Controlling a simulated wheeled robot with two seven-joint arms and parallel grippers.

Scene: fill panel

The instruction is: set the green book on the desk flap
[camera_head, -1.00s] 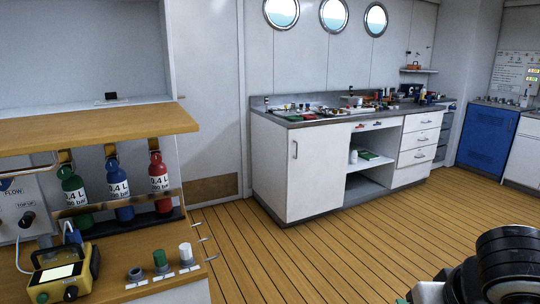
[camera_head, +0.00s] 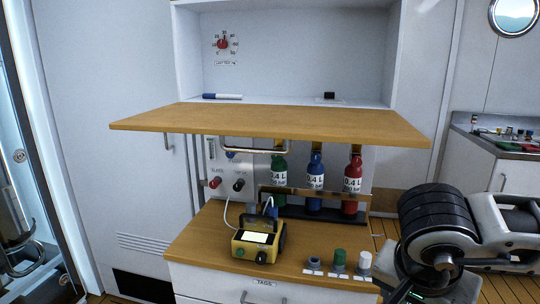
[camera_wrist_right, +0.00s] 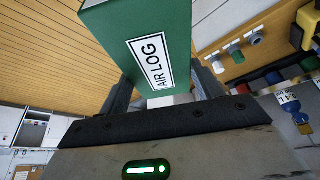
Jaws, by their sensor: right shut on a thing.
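The green book (camera_wrist_right: 115,35), with a white label reading AIR LOG, is held between the fingers of my right gripper (camera_wrist_right: 170,95) in the right wrist view. The gripper is shut on it. In the head view my right arm is at the lower right, and the book and fingertips do not clearly show there. The wooden desk flap (camera_head: 270,121) stands out level from the white cabinet in the middle, and its top is bare. My left gripper is not in view.
Below the flap, green, blue and red bottles (camera_head: 314,185) stand in a rack. A yellow meter (camera_head: 259,240) and several small caps (camera_head: 339,259) sit on the lower counter. A marker (camera_head: 222,96) and a black item (camera_head: 329,96) lie on the shelf behind the flap.

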